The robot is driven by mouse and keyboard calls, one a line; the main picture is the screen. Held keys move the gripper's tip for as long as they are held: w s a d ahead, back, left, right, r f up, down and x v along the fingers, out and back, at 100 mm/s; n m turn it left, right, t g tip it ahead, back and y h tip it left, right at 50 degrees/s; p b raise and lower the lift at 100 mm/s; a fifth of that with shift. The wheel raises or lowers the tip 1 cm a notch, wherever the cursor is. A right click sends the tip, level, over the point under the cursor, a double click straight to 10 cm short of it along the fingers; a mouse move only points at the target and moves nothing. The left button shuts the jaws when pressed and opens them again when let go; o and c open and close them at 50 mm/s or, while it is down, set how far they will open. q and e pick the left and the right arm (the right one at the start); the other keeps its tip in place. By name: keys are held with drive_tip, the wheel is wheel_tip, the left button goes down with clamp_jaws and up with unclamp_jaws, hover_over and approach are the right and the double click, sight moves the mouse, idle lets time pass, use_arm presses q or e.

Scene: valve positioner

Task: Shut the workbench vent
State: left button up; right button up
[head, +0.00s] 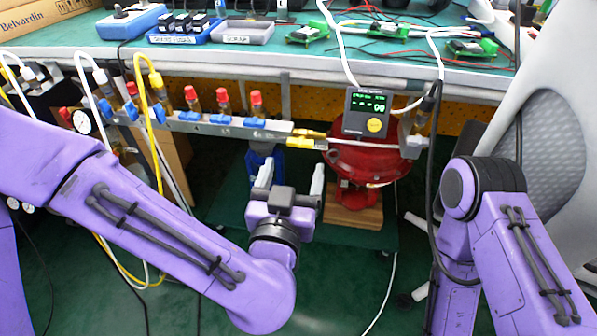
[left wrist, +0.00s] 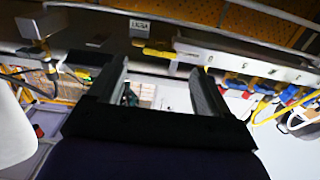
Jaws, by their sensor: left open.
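Under the bench's front edge, a grey valve manifold (head: 220,125) carries blue levers and red caps. At its right end is a small yellow lever (head: 307,143) by brass fittings, which may be the vent; I cannot read a vent label. In the left wrist view a yellow lever (left wrist: 158,53) sits beside a small white label (left wrist: 140,28), left of the manifold (left wrist: 250,68). My left gripper (head: 291,168) is open and empty, fingers pointing up just below the yellow lever, apart from it. It also shows in the left wrist view (left wrist: 160,66). My right gripper is out of view.
A red actuator (head: 365,162) on a wooden block (head: 350,214) and a positioner display (head: 366,113) stand right of my left gripper. Hoses and cables hang at left. A grey chair (head: 550,130) is at right.

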sight(300, 146)
use_arm(q)
drive_tip(key=w, duration=0.5)
drive_tip(key=shift+w+d+r, duration=0.1)
drive_tip(key=shift+w+d, duration=0.2)
drive_tip(key=shift+d, duration=0.1)
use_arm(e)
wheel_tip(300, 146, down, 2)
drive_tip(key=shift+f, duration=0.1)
use_arm(q)
drive_tip(key=shift+c, duration=0.4)
